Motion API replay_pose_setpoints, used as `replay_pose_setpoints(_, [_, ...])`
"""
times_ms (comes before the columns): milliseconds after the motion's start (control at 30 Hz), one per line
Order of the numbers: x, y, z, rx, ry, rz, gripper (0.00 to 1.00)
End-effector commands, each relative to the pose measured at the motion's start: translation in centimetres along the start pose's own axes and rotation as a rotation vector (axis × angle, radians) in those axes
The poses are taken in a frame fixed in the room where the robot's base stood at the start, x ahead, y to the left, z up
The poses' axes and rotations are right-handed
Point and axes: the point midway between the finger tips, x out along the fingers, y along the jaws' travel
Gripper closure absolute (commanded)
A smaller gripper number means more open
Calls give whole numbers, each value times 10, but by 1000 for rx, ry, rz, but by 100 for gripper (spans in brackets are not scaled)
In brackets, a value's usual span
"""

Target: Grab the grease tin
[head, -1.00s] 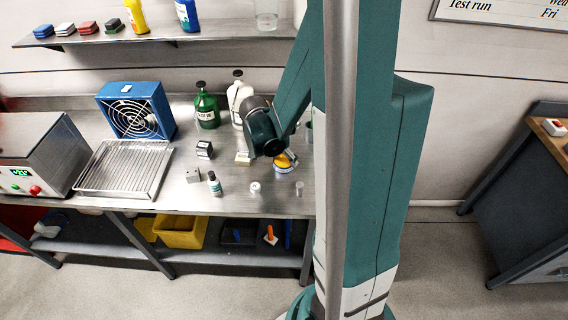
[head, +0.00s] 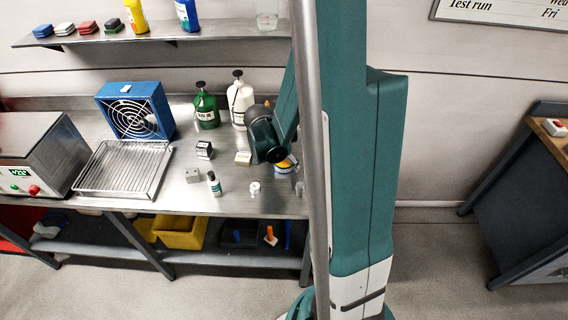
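A small round tin (head: 284,168) with yellow, blue and white on it stands on the steel bench, just left of my arm's column. It looks like the grease tin, but its label is too small to read. The wrist end of my arm (head: 264,137) is over the bench, at the tin's upper left in the picture, and covers part of it. The fingers of my gripper cannot be made out behind the wrist. I cannot tell whether they are open or touch the tin.
A green bottle (head: 206,112) and a white bottle (head: 240,98) stand behind. A small dark box (head: 204,150), a small bottle (head: 214,184) and a white roll (head: 254,188) stand nearby. A wire-topped tray (head: 124,168) and blue fan (head: 137,110) are further left.

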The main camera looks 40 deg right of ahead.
Motion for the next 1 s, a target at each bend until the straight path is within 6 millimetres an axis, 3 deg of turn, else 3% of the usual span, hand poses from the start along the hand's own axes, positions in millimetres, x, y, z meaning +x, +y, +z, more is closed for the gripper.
replay_pose_setpoints(167, [0, 0, 0, 0, 0, 0, 34])
replay_pose_setpoints(433, [0, 0, 0, 0, 0, 0, 67])
replay_pose_setpoints(1000, [-10, 0, -4, 0, 0, 0, 67])
